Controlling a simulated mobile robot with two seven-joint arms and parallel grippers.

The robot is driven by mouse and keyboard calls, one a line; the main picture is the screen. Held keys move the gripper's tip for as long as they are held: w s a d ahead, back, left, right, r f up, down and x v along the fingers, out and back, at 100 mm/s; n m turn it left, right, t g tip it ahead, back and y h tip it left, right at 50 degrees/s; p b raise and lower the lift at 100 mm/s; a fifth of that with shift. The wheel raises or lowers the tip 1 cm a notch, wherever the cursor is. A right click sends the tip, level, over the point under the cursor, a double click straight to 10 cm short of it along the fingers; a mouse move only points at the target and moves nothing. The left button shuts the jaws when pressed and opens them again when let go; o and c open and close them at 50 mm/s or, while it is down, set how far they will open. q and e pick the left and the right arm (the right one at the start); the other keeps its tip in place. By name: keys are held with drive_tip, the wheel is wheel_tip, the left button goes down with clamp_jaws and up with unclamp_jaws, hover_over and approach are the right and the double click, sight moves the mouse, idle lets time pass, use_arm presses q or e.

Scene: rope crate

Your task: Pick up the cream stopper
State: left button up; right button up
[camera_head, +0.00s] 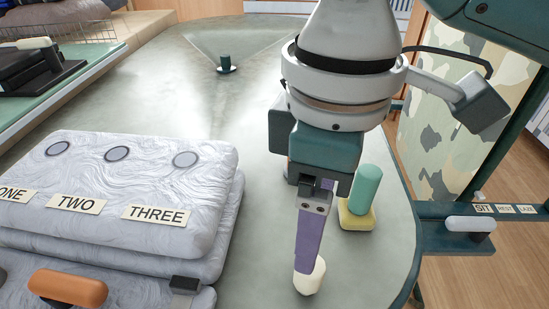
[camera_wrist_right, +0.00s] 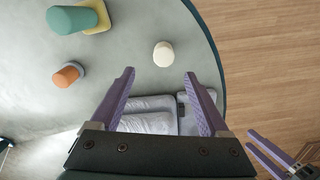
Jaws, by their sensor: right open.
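The cream stopper (camera_head: 311,279) stands on the table near its front right part in the head view. It also shows in the right wrist view (camera_wrist_right: 163,54), just beyond the fingertips and roughly centred between them. My right gripper (camera_head: 307,258) points down with its purple fingers just at the stopper, and one finger partly covers it in the head view. In the right wrist view my right gripper (camera_wrist_right: 159,76) is open, with nothing between its fingers. My left gripper (camera_wrist_right: 268,154) shows at the lower right of that view, with its fingers apart over the floor.
A teal cylinder (camera_head: 365,186) stands on a yellow block (camera_head: 356,218) beside my right gripper. An orange cylinder (camera_wrist_right: 68,75) stands nearby. A marbled grey slab (camera_head: 120,215) labelled ONE, TWO, THREE fills the left. The table's curved edge (camera_wrist_right: 218,62) lies right of the stopper.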

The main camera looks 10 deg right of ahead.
sight(308, 278)
drive_tip(key=f, duration=0.2)
drive_tip(key=f+b, duration=0.1)
drive_tip(key=shift+s+a+f, duration=0.15)
drive_tip(key=shift+s+f, duration=0.2)
drive_tip(key=shift+f, duration=0.05)
wheel_tip(308, 278, down, 5)
drive_tip(key=shift+f+b, duration=0.15)
drive_tip(key=shift+b, duration=0.8)
use_arm(q)
drive_tip(key=f, duration=0.3)
drive_tip(key=shift+s+a+f, duration=0.1)
drive_tip(key=shift+s+a, duration=0.1)
drive_tip(key=shift+s, duration=0.1)
use_arm(e)
drive_tip(key=shift+d, duration=0.2)
clamp_jaws()
